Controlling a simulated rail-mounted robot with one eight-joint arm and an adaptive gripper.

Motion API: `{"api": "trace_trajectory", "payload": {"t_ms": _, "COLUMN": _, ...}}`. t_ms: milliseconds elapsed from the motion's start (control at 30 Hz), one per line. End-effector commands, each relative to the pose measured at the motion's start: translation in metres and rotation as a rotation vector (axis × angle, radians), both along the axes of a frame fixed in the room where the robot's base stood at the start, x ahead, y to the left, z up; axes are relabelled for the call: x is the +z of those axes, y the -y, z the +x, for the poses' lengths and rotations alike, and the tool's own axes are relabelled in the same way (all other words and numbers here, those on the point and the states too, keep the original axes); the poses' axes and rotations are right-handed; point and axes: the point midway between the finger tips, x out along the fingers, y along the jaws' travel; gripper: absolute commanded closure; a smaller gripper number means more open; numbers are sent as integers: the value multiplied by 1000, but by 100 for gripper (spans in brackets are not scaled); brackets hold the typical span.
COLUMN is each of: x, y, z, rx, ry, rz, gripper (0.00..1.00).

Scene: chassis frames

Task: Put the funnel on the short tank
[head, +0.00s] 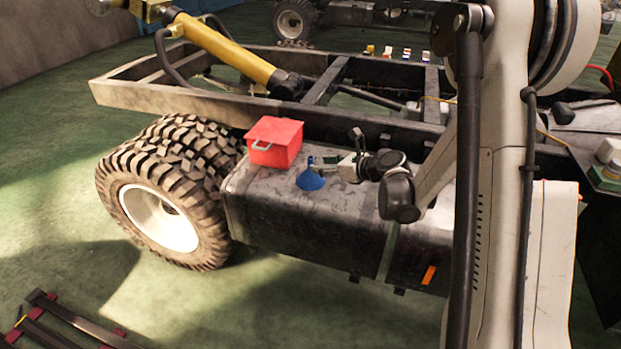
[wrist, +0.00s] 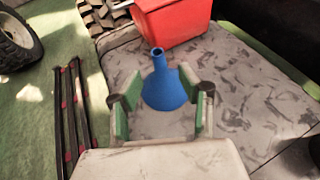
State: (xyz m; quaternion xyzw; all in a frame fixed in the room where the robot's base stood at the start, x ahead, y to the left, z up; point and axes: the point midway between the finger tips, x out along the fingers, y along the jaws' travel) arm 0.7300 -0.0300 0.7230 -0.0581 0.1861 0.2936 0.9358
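The blue funnel (head: 311,179) stands wide end down, spout up, on the worn grey top of a tank (head: 270,205) on the near side of the chassis. I cannot tell whether this tank is the short one. My gripper (head: 322,165) is low over the tank top, just right of the funnel in the head view. In the wrist view the funnel (wrist: 165,88) is between the two green-padded fingers of my gripper (wrist: 160,92). The fingers are wide apart, with a gap at the left finger; contact on the right is unclear.
A red box (head: 274,142) with a handle stands on the same tank, close beyond the funnel in the wrist view. A large tyre (head: 165,190) is left of the tank. The chassis rail (head: 200,105) runs behind. Bare tank top lies around the funnel.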

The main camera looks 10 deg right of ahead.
Motion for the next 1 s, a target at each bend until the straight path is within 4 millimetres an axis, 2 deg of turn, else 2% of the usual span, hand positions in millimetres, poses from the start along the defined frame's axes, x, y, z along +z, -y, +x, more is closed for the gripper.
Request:
{"api": "trace_trajectory", "payload": {"t_ms": 400, "x": -9, "y": -27, "z": 38, "rx": 2, "ry": 1, "rz": -1, "gripper": 62}}
{"api": "trace_trajectory", "payload": {"t_ms": 667, "x": -9, "y": -30, "z": 42, "rx": 0, "ry": 1, "rz": -1, "gripper": 62}}
{"api": "trace_trajectory", "payload": {"t_ms": 967, "x": -9, "y": -29, "z": 42, "rx": 0, "ry": 1, "rz": -1, "gripper": 99}}
{"api": "trace_trajectory", "payload": {"t_ms": 1000, "x": -9, "y": -29, "z": 42, "rx": 0, "ry": 1, "rz": -1, "gripper": 100}}
